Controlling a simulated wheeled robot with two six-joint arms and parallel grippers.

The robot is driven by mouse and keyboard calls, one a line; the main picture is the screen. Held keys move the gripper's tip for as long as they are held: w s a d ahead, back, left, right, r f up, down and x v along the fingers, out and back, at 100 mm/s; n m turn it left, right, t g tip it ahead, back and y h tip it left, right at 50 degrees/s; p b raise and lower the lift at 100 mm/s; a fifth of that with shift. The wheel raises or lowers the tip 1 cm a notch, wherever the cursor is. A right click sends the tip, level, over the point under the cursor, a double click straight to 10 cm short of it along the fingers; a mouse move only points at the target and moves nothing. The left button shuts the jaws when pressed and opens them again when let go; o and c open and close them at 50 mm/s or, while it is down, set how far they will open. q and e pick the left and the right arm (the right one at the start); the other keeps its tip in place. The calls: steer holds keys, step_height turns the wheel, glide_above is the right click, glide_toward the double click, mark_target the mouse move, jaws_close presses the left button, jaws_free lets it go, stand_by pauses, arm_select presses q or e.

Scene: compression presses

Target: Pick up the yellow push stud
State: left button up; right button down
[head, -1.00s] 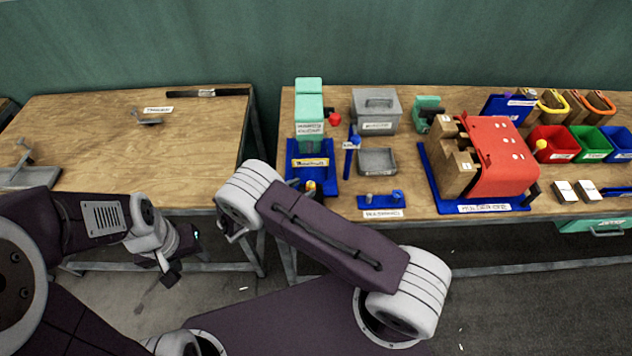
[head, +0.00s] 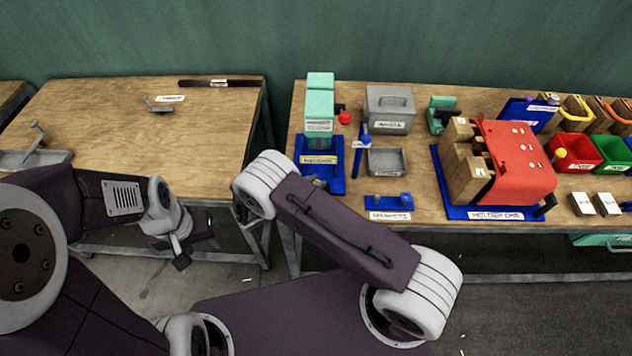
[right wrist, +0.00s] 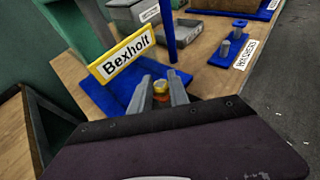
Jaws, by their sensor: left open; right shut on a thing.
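The yellow push stud (right wrist: 160,87) shows in the right wrist view between the two grey fingers of my right gripper (right wrist: 161,84). The gripper is shut on it, in front of the blue press base (right wrist: 114,92) with the yellow-framed "Bexholt" sign (right wrist: 126,56). I cannot tell whether the stud is clear of the surface. In the head view my right forearm partly covers this area, and the stud cannot be made out. My left gripper (head: 184,252) is open and empty, low in front of the left table.
The green press (head: 319,115) with a red knob stands behind the base. A grey tray (head: 387,161), a blue stud holder (head: 388,202) and a red press (head: 513,165) stand to the right. The left table (head: 150,130) is mostly clear.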

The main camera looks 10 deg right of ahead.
mark_target(314, 183)
steer(key=shift+w+r, duration=0.1)
steer(key=shift+r, duration=0.55)
step_height(314, 183, up, 3)
steer(key=shift+f+b, duration=0.1)
steer(key=shift+b, duration=0.35)
steer(key=s+d+r+b, duration=0.1)
steer(key=s+d+r, duration=0.5)
steer(key=d, duration=0.3)
steer(key=shift+s+d+r+b, duration=0.25)
steer(key=shift+d+r+b, duration=0.05)
steer(key=shift+d+r, duration=0.1)
